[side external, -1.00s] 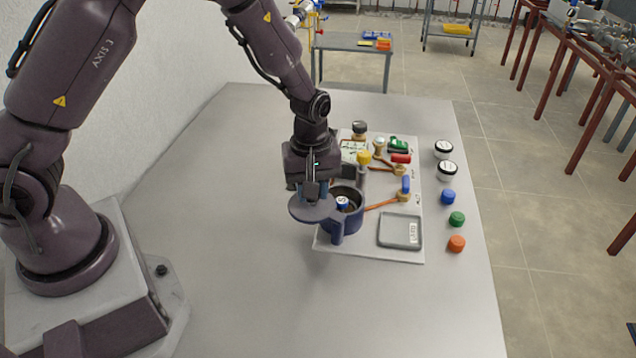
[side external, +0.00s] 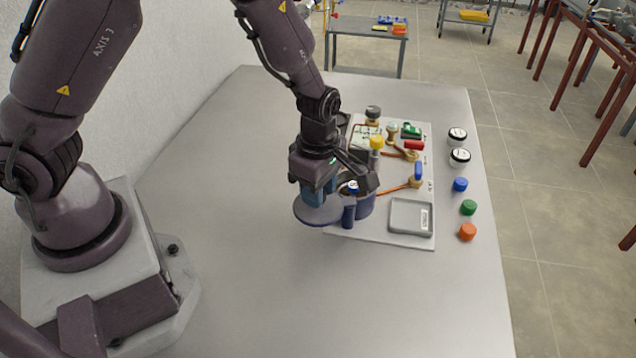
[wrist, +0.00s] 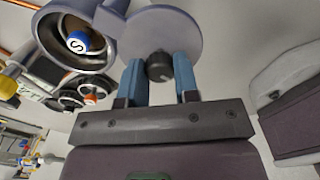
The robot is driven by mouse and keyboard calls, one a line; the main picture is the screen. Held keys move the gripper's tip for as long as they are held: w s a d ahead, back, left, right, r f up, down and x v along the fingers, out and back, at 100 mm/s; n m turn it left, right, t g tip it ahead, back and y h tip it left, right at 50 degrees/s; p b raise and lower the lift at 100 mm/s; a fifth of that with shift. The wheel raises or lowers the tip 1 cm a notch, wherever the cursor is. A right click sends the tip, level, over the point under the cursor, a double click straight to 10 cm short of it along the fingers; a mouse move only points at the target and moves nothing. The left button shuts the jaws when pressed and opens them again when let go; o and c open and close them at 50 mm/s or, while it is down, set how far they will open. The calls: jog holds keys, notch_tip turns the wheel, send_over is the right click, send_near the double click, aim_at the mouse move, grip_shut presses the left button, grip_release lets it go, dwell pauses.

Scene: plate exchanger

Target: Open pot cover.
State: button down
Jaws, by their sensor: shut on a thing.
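The pot is dark blue-grey and stands at the near left edge of the white board; its wall (side external: 366,207) is partly hidden by my gripper in the side view. In the wrist view the pot's rim (wrist: 45,40) is open at the top left, with a blue-and-white lettered cap (wrist: 78,43) inside. The pot cover (wrist: 185,30) is a flat grey-blue disc with a black knob (wrist: 159,66). It lies beside the pot's mouth, and it also shows in the side view (side external: 312,211). My gripper (wrist: 160,72) has its blue fingers shut on the knob.
The white board (side external: 385,249) holds a grey tray (side external: 411,228), valves and orange pipes right of the pot. Blue, green and orange caps (side external: 468,231) and two black-and-white jars (side external: 459,156) line the table's right side.

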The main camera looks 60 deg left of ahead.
jog(key=shift+d+n, duration=0.2)
jog(key=shift+n, duration=0.3)
jog(key=c, duration=0.8)
grip_release()
jog(key=shift+c, duration=0.2)
notch_tip(320, 180, up, 13)
